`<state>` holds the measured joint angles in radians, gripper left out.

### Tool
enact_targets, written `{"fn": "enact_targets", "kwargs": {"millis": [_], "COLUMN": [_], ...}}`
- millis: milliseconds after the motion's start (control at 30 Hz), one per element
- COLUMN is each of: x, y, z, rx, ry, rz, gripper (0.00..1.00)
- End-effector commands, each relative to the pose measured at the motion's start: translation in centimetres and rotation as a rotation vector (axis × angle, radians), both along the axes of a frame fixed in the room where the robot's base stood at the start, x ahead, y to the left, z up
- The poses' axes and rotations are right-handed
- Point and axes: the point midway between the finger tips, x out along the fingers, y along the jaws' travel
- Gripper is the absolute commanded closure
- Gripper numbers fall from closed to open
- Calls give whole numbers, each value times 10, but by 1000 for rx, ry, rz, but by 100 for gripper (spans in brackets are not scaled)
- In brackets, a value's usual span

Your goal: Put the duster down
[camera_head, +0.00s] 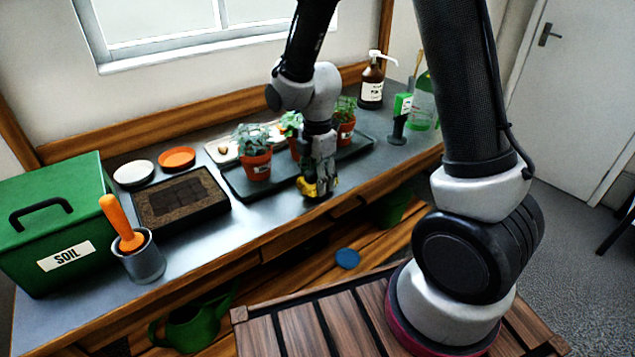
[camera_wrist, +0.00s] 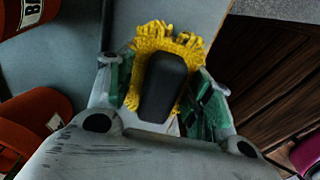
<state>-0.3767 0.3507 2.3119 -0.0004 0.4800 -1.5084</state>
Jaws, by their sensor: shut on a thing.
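The duster (camera_wrist: 168,45) has a dark grip and a yellow fringe around it. My gripper (camera_wrist: 163,95) is shut on it, with a green-padded finger on each side of the dark grip. In the head view my gripper (camera_head: 317,172) points down over the front edge of the grey bench (camera_head: 215,245), in front of the potted plants. The duster's yellow part shows in the head view (camera_head: 313,188) at or just above the bench top; I cannot tell whether it touches.
A dark tray (camera_head: 235,185) with several potted plants stands just behind my gripper. A seed bed (camera_head: 180,200), a metal pot with an orange-handled tool (camera_head: 143,262) and a green soil box (camera_head: 55,225) stand left. A brown pump bottle (camera_head: 371,85) is at back right. Bare bench lies left of my gripper.

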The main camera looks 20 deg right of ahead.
Motion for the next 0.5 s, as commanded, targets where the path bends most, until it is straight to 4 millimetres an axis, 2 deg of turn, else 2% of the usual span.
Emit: {"fn": "enact_targets", "kwargs": {"millis": [100, 500], "x": [0, 0], "y": [0, 0], "z": [-13, -18], "rx": [-1, 0], "ry": [2, -1], "rz": [0, 0], "gripper": [75, 75]}}
